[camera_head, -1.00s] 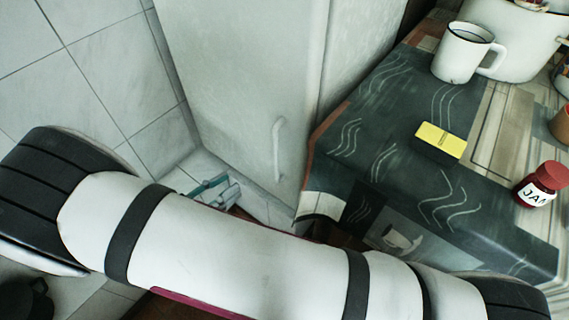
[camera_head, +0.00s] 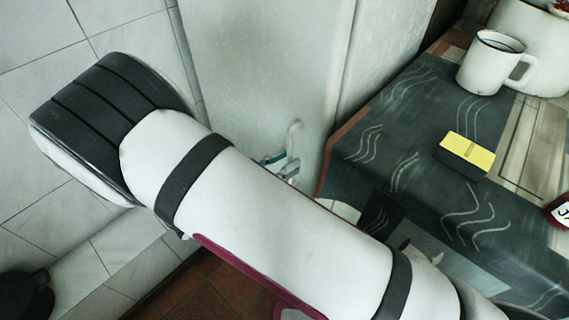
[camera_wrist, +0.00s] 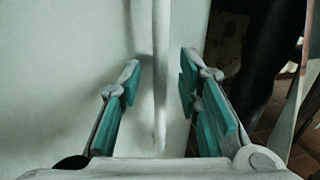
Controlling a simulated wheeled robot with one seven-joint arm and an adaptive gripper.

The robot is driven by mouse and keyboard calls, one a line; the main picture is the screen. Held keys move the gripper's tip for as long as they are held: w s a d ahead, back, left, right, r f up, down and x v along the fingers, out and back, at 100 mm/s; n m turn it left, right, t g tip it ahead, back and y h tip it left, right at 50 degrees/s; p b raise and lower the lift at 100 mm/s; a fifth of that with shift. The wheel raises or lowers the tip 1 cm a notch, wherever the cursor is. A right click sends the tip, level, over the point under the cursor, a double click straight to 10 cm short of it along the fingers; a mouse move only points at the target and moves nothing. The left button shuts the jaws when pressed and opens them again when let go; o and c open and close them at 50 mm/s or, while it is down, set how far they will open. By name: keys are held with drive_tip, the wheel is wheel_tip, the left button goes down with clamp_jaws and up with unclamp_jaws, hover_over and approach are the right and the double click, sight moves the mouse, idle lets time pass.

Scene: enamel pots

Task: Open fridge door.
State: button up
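The pale fridge door (camera_head: 255,70) stands upright in the head view and looks shut. Its white vertical handle (camera_head: 294,138) is near the door's right edge, its lower part hidden behind my gripper and arm. My gripper (camera_head: 280,165), with teal finger pads, shows small at the handle's lower end. In the wrist view the handle (camera_wrist: 161,80) hangs down between the two fingers of my open gripper (camera_wrist: 160,85). A gap shows on both sides of the handle, and the fingers do not appear to touch it. The door surface (camera_wrist: 60,80) fills the left of that view.
A table with a dark patterned cloth (camera_head: 400,130) stands right of the fridge. On it are a white mug (camera_head: 488,65), a yellow-topped block (camera_head: 466,152), a large white pot (camera_head: 535,45) and a partly visible jam jar (camera_head: 560,212). A tiled wall (camera_head: 40,50) is at left.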

drive_tip(key=shift+w+d, duration=0.15)
drive_tip(key=shift+d, duration=0.05)
clamp_jaws()
